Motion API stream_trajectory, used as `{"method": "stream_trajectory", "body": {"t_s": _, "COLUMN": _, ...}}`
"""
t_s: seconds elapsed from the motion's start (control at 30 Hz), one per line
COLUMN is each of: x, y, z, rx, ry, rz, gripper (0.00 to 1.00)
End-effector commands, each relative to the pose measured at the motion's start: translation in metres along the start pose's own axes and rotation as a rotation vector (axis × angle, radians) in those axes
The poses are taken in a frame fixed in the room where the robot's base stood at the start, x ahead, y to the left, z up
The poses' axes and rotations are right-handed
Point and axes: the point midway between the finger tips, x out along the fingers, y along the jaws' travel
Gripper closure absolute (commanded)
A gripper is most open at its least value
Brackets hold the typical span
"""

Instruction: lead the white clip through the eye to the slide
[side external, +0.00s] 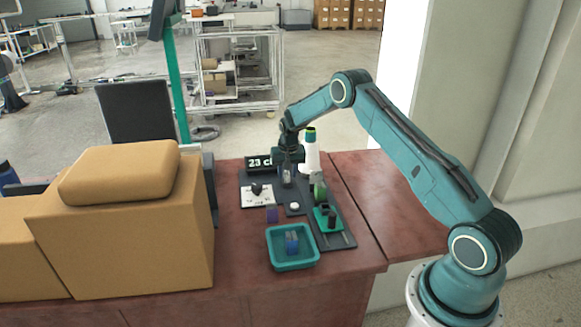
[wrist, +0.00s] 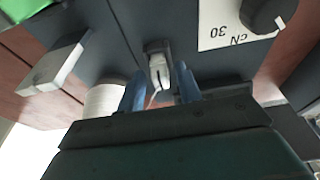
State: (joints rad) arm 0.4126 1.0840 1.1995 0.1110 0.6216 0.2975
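In the wrist view the white clip (wrist: 158,72) sits in a small dark holder (wrist: 153,46) on the dark board, with a pale thread trailing from its near end. My gripper (wrist: 160,88) has its two blue fingers apart, one on each side of the clip's near end, with gaps between; it looks empty. In the side view my gripper (side external: 288,178) points down low over the board. The green slide (side external: 325,217) carries a dark post near the board's front end. I cannot pick out the eye with certainty; a pale upright plate (wrist: 52,68) stands left in the wrist view.
A white thread cone (side external: 311,152) stands behind my gripper. A dial card (side external: 257,203) with a black knob lies left of it. Cardboard boxes (side external: 120,230) stand left.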

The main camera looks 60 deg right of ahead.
Motion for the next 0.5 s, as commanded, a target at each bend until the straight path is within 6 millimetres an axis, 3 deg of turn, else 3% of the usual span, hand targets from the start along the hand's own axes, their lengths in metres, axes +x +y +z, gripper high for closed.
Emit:
{"method": "stream_trajectory", "body": {"t_s": 0.07, "x": -0.0002, "y": -0.0002, "z": 0.0000, "rx": 0.000, "ry": 0.000, "rz": 0.000, "gripper": 0.65}}
{"method": "stream_trajectory", "body": {"t_s": 0.27, "x": -0.0003, "y": -0.0002, "z": 0.0000, "rx": 0.000, "ry": 0.000, "rz": 0.000, "gripper": 1.00}}
{"method": "stream_trajectory", "body": {"t_s": 0.5, "x": -0.0012, "y": -0.0002, "z": -0.0003, "rx": 0.000, "ry": 0.001, "rz": 0.000, "gripper": 1.00}}
